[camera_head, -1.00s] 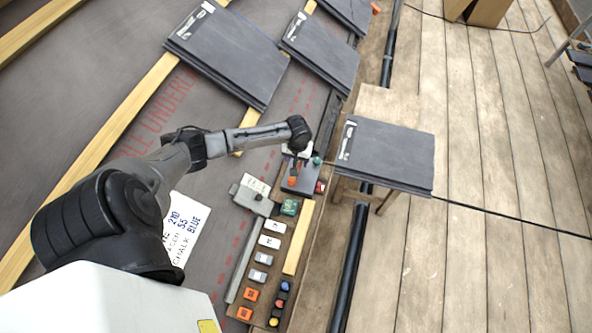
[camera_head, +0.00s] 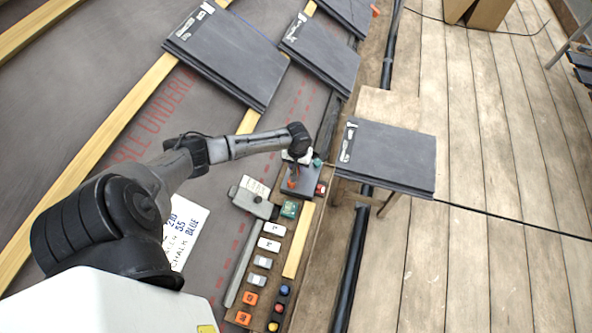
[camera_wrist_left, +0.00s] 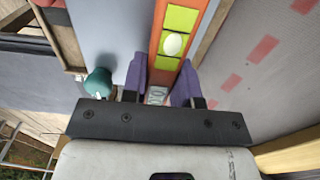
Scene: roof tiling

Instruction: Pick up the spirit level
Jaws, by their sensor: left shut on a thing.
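The spirit level (camera_wrist_left: 172,45) is an orange bar with yellow-green windows and a pale oval vial in the left wrist view. My left gripper (camera_wrist_left: 160,82) is shut on it, with a purple finger on each side. In the head view, my left gripper (camera_head: 293,172) points down over the grey tray area, and a small orange part of the level (camera_head: 292,184) shows below it. The arm hides most of the level there. I cannot tell whether the level is clear of the surface. My right gripper is not in view.
A teal round object (camera_wrist_left: 98,83) stands close beside the left finger. A red item (camera_head: 321,188) and a green box (camera_head: 289,209) are near. A wooden board (camera_head: 299,240) and several small boxes line the strip. A slate stack (camera_head: 390,157) lies to the right.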

